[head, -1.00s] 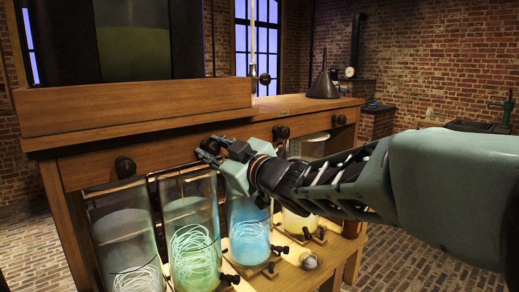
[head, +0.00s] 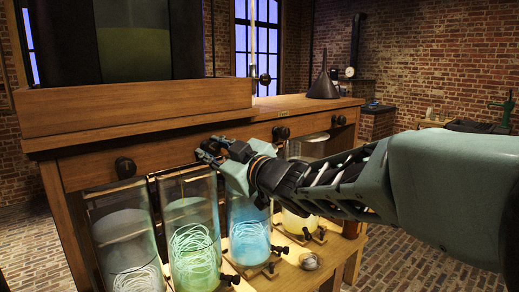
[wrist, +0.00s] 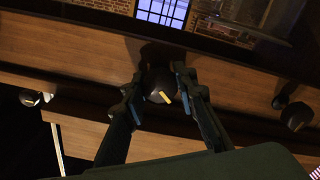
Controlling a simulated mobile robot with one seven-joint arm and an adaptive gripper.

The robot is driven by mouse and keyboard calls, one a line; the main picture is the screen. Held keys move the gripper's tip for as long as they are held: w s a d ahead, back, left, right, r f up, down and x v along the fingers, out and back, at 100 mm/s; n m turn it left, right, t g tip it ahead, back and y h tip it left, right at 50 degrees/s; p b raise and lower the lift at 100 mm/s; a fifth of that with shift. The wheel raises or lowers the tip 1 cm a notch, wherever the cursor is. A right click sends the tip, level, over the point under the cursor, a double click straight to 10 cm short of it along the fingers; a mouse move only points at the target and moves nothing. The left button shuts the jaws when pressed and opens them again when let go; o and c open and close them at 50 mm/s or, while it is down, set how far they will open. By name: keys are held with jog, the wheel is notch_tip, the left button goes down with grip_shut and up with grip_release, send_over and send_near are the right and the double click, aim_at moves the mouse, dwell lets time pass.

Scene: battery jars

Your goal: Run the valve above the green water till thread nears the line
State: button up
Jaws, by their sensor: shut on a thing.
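The jar of green water (head: 190,215) stands second from the left on the low shelf, with pale tangled thread in its lower part. My gripper (head: 212,150) is at the bench's front rail, above the green jar and toward the blue one. In the wrist view, my gripper (wrist: 161,92) has its two fingers on either side of a dark round valve knob (wrist: 158,78) with a yellow mark, and is shut on it. In the head view my gripper mostly hides this knob.
Other valve knobs (head: 125,167) sit along the rail, with more to the right (head: 281,132). A clear jar (head: 122,225), a blue jar (head: 248,235) and a yellow jar (head: 298,222) share the shelf. A dark funnel (head: 323,85) stands on the bench top.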

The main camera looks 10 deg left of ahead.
jog(key=shift+r+m+p, duration=0.2)
jog(key=shift+m+p, duration=0.2)
jog(key=shift+p, duration=0.1)
jog(key=m+p, duration=0.4)
jog(key=shift+m+p, duration=0.75)
jog(key=shift+m, duration=0.05)
jog(key=shift+f, duration=0.2)
jog(key=shift+r+m+p, duration=0.25)
jog(key=shift+m+p, duration=0.95)
jog(key=shift+p, duration=0.05)
jog(key=shift+f+m+p, duration=0.15)
jog(key=shift+m+p, duration=0.35)
jog(key=shift+m, duration=0.2)
jog(key=shift+f, duration=0.1)
